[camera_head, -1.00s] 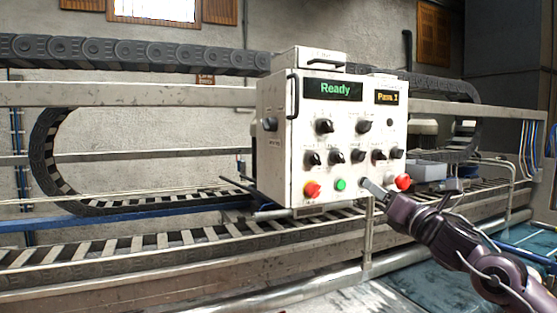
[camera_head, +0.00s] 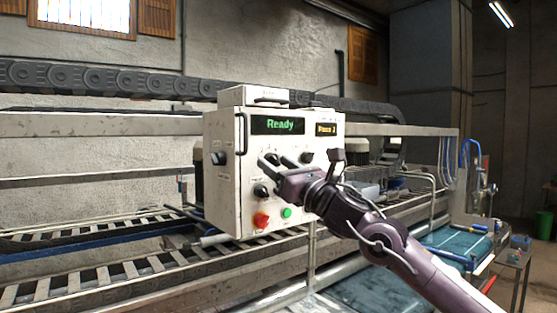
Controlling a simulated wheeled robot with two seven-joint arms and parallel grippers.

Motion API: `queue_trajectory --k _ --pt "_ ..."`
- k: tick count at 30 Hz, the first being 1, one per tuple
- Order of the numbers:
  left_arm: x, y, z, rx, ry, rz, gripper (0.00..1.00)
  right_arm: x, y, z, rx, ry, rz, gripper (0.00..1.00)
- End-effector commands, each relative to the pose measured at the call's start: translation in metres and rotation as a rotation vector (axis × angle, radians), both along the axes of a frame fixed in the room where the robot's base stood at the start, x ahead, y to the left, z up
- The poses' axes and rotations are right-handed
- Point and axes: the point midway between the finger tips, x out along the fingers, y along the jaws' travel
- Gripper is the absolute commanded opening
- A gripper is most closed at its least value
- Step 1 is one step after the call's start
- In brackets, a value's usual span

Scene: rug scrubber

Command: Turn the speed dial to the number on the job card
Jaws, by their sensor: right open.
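A white control box (camera_head: 222,185) stands left of centre, with a green "Ready" display (camera_head: 279,125) and a smaller amber display (camera_head: 326,129). Its face carries several black dials. One dial (camera_head: 261,190) shows at the lower left and another (camera_head: 305,158) at the upper right; others are hidden behind my right gripper. Dial labels are too small to read. My right gripper (camera_head: 277,162) is open and empty, its two fingers pointing at the upper dial rows. I cannot tell whether it touches a dial. I cannot make out a job card. My left gripper is not in view.
A red knob (camera_head: 261,220) and a green button (camera_head: 287,212) sit low on the box. A black handle (camera_head: 242,135) runs along its left edge. A slatted conveyor (camera_head: 150,268) and metal rails run below and behind. A blue-green surface (camera_head: 450,243) lies to the right.

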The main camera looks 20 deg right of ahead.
Motion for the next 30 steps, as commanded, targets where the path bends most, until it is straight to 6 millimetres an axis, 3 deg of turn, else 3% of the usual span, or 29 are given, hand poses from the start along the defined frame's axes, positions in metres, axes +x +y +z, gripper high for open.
queue_trajectory --k 6,16,30 --pt "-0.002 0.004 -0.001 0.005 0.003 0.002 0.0 0.0 0.0 0.0 0.0 0.0 0.0 0.51" --pt "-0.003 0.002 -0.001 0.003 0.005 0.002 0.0 0.0 0.0 0.0 0.001 -0.001 0.0 0.07" --pt "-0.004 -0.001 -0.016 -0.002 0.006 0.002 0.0 -0.001 0.002 -0.003 0.116 0.038 0.003 0.06"
